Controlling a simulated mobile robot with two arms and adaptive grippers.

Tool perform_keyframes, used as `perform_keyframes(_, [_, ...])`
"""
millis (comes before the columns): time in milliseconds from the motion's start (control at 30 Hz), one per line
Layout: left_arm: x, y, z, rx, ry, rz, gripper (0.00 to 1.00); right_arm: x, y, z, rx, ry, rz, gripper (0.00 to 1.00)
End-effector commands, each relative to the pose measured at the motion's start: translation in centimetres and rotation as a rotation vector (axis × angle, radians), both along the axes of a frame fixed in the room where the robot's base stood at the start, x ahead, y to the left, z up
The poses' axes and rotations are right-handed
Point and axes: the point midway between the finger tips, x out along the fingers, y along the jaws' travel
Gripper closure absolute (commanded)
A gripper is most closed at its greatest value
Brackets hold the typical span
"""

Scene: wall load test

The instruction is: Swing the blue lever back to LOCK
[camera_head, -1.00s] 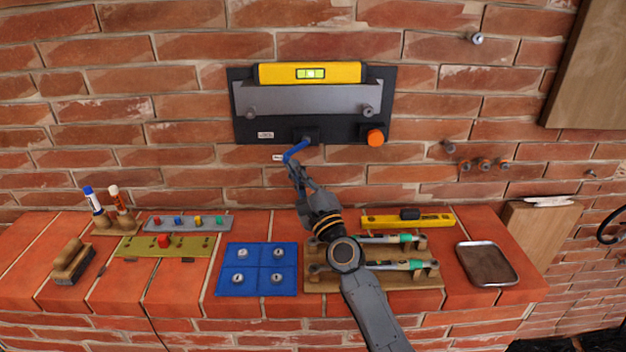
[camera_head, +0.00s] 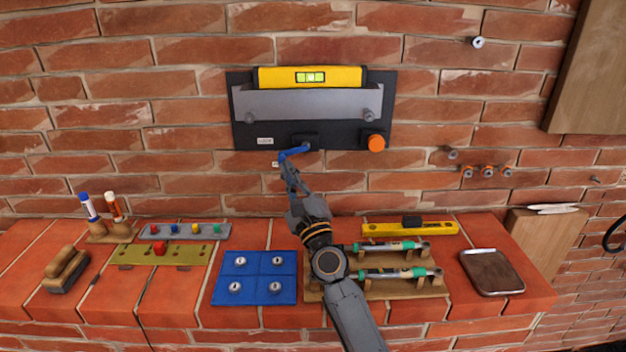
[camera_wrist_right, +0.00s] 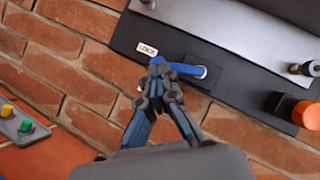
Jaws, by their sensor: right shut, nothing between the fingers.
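The blue lever (camera_head: 294,152) sticks out from the lower edge of the dark wall panel (camera_head: 340,133), pointing left and slightly down. A small white label reading LOCK (camera_head: 265,141) is on the panel up and left of the lever; it also shows in the right wrist view (camera_wrist_right: 147,49). My right gripper (camera_head: 286,167) is shut with nothing between its fingers, its tips at the lever's outer end. In the right wrist view the lever (camera_wrist_right: 186,70) runs behind the fingertips (camera_wrist_right: 160,72); contact seems likely but is not certain. My left gripper is out of view.
An orange knob (camera_head: 376,143) sits on the panel right of the lever. A yellow level (camera_head: 311,77) lies in the panel's grey tray. Below, the brick ledge holds a blue mat (camera_head: 256,291), torque tools in a wooden rack (camera_head: 440,291) and a dark tray (camera_head: 491,271).

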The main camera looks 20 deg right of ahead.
Motion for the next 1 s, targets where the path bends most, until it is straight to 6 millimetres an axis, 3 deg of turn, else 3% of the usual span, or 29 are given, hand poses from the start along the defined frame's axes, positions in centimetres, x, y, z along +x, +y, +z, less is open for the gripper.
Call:
perform_keyframes(733, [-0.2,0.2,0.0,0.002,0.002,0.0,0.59,-0.2,0.2,0.2,-0.002,0.0,-0.001,1.0])
perform_keyframes(867, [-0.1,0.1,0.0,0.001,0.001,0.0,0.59,-1.5,0.0,-0.6,-0.001,0.002,-0.001,1.0])
perform_keyframes(1000, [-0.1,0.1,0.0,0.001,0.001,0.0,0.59,-4.2,-0.3,-1.9,-0.004,0.004,0.0,1.0])
